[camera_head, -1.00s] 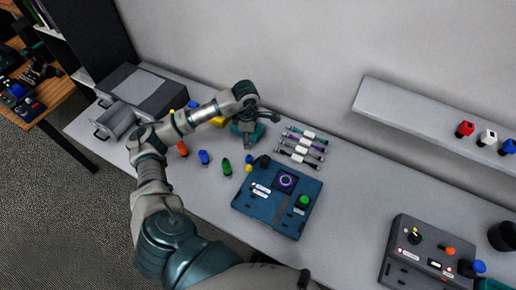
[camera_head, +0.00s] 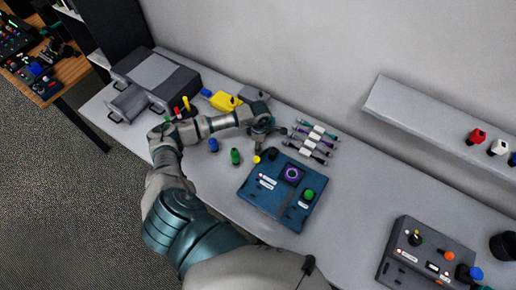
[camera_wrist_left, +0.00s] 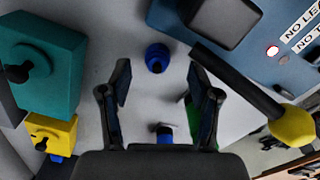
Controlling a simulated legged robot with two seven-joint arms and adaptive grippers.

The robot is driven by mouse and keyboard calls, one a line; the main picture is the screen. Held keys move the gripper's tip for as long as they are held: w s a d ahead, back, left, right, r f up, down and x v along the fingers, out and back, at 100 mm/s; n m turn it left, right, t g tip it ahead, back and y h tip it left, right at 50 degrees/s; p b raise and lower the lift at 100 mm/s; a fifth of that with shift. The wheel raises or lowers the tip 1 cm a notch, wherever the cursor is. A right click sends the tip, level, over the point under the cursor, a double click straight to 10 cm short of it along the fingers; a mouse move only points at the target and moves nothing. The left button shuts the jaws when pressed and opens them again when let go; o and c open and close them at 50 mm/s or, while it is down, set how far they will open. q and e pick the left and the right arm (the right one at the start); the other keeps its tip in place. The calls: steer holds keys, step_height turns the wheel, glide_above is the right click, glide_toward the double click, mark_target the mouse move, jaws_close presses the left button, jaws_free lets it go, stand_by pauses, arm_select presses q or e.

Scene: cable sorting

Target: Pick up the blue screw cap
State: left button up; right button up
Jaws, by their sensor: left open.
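A blue screw cap (camera_wrist_left: 157,57) stands on the grey table in the left wrist view, beyond and between my fingertips, with nothing touching it. My left gripper (camera_wrist_left: 160,82) is open and empty. In the head view my left gripper (camera_head: 264,137) is just above the table, near the upper left corner of the blue panel box (camera_head: 258,205). A blue piece (camera_head: 213,145) stands farther left in the head view. Another blue piece (camera_wrist_left: 165,133) shows low between the fingers in the wrist view. I cannot tell which blue pieces match across views.
A green piece (camera_head: 235,156) and a yellow knob (camera_head: 257,159) stand near the panel box. Several cables (camera_head: 310,141) lie to its upper right. A teal block (camera_wrist_left: 62,75) and a yellow block (camera_wrist_left: 50,135) are left in the wrist view. A grey control box (camera_head: 425,255) stands at right.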

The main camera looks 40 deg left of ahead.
arm_select(q)
steer(key=shift+w+a+f, duration=0.1)
steer(key=shift+a+f, duration=0.1)
steer(key=shift+f, duration=0.8)
steer(key=shift+a+f, duration=0.15)
steer(key=shift+f, duration=0.8)
steer(key=c, duration=0.9)
steer(key=shift+r, duration=0.1)
